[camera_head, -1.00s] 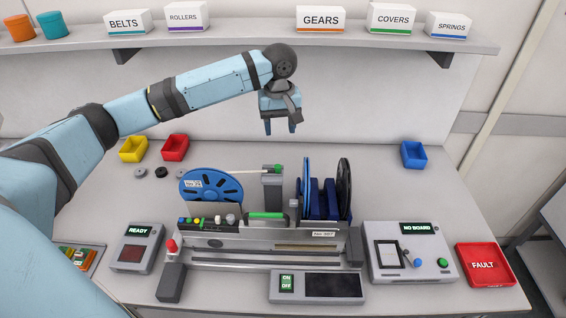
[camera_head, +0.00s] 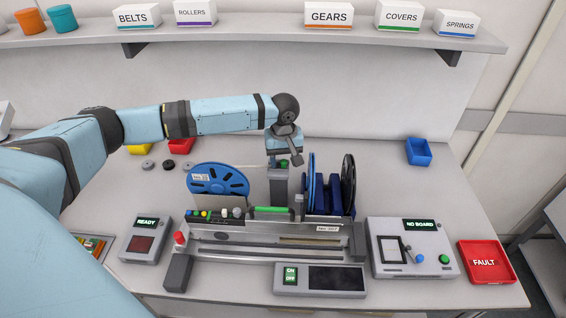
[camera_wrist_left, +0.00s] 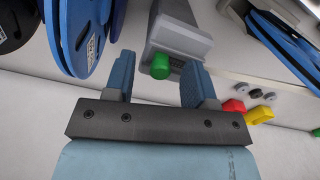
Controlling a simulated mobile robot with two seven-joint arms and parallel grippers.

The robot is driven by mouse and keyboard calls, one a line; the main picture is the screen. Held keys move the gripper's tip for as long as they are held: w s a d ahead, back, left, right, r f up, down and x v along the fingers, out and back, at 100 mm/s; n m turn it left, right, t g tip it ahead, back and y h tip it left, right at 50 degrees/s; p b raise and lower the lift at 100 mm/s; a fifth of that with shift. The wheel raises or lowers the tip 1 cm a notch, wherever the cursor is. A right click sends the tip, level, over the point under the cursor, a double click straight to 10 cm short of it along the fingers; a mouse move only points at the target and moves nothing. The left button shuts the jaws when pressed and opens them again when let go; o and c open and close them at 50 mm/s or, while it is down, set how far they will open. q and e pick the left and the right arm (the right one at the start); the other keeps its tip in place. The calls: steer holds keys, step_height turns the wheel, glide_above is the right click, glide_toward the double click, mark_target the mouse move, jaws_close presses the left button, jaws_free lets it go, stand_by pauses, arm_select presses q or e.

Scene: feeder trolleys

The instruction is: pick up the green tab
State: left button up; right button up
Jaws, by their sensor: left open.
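A small green tab (camera_head: 284,163) sits at the top of a grey post (camera_head: 279,187) behind the feeder trolley. In the left wrist view the green tab (camera_wrist_left: 160,67) is a short green cylinder on the end of the grey post (camera_wrist_left: 176,35). My left gripper (camera_head: 283,161) is just above and behind the post top in the head view. In the wrist view its open blue fingers (camera_wrist_left: 160,62) stand on either side of the tab, with a gap on both sides. Whether the tab is fully between the fingertips is hard to tell. My right gripper is not in view.
A blue reel (camera_head: 218,180) stands left of the post, and blue and black reels (camera_head: 348,184) stand right. A longer green bar (camera_head: 272,209) lies on the trolley front. A shelf (camera_head: 230,46) with labelled boxes runs behind. Yellow and red bins (camera_head: 181,146) sit left.

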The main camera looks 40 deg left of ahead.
arm_select(q)
steer(key=shift+c, duration=0.5)
jaws_close()
